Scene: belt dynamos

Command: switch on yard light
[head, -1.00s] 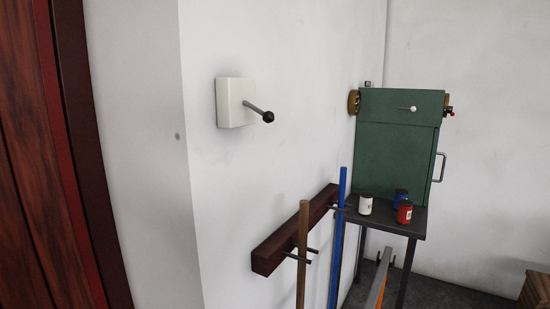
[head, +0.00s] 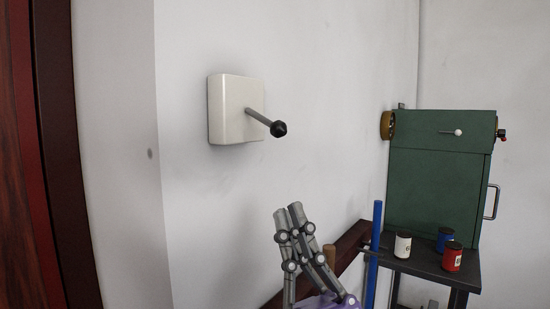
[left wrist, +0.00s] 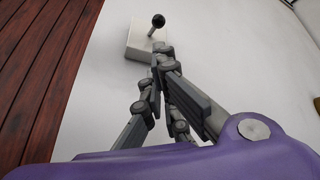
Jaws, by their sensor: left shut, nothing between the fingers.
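A white switch box (head: 229,110) is fixed to the white wall in the head view. A grey lever with a black knob (head: 278,129) sticks out of it, tilted slightly down toward the right. My left gripper (head: 287,210) is below the lever, pointing up, with its fingers together and nothing between them. It is apart from the lever and knob. In the left wrist view the box (left wrist: 139,40) and knob (left wrist: 158,20) show beyond the fingertips of my gripper (left wrist: 162,55). My right gripper is not in view.
A dark red wall rack (head: 350,243) with a blue pole (head: 374,250) is behind my gripper. A green cabinet (head: 436,185) stands right, by a dark shelf (head: 428,265) with white, blue and red cans. Wall around the box is clear.

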